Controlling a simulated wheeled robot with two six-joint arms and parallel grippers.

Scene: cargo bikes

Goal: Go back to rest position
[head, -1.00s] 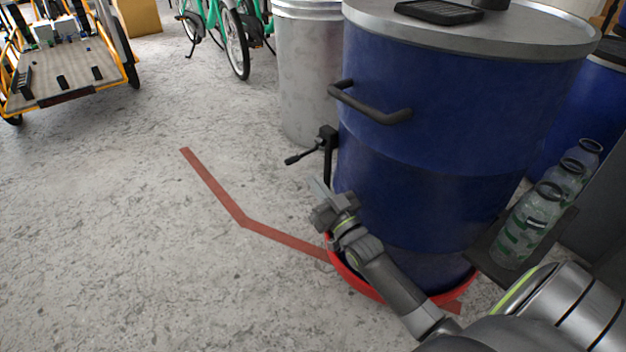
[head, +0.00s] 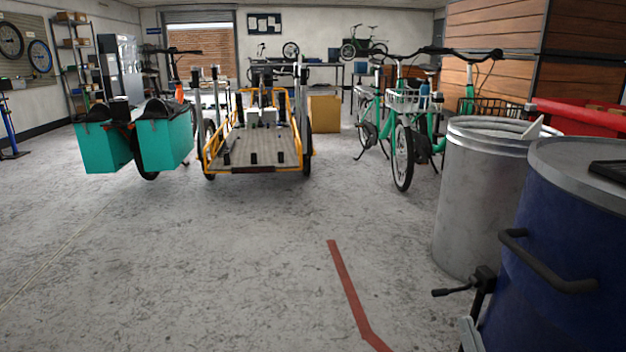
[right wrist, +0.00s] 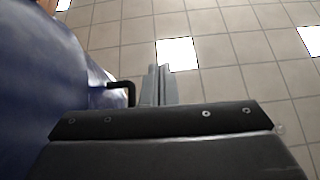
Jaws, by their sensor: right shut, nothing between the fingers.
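My right gripper shows only as a small grey piece (head: 468,335) at the bottom edge of the head view, just left of the blue drum (head: 540,262). In the right wrist view its fingers (right wrist: 158,72) are together and point up towards the tiled ceiling, with nothing between them. The blue drum (right wrist: 40,80) fills the left of that view, and its black handle (right wrist: 128,88) shows beside the fingers. I cannot tell whether the gripper touches the drum. My left gripper is not in view.
A black tap lever (head: 462,287) sticks out from the drum. A grey metal bin (head: 480,190) stands behind it. A yellow cargo bike (head: 255,150), a bike with teal boxes (head: 165,142) and green bikes (head: 402,150) stand farther back. The floor at front left is clear.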

